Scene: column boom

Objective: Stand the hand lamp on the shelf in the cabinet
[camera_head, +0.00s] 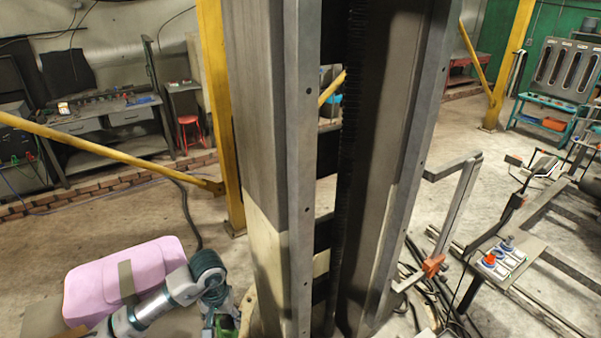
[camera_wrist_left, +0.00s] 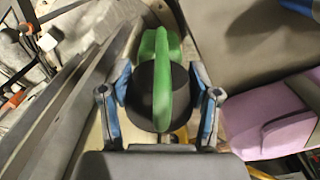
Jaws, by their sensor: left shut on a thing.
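The hand lamp shows in the left wrist view as a green handle with a round dark body (camera_wrist_left: 143,98). My left gripper (camera_wrist_left: 159,95) has its blue-padded fingers on both sides of the dark body and is shut on it. In the head view the left arm comes in at the bottom left, and a bit of the lamp's green (camera_head: 227,325) shows low beside the column. Most of the gripper there is cut off or hidden. I cannot make out the cabinet or its shelf in either view. My right gripper is not in view.
A tall steel column (camera_head: 265,150) with a toothed rack fills the middle, close to the left gripper. A pink case-like thing (camera_head: 165,260) lies at the lower left. A workbench (camera_head: 110,118) stands at the back left. Cables and metal frames crowd the right floor.

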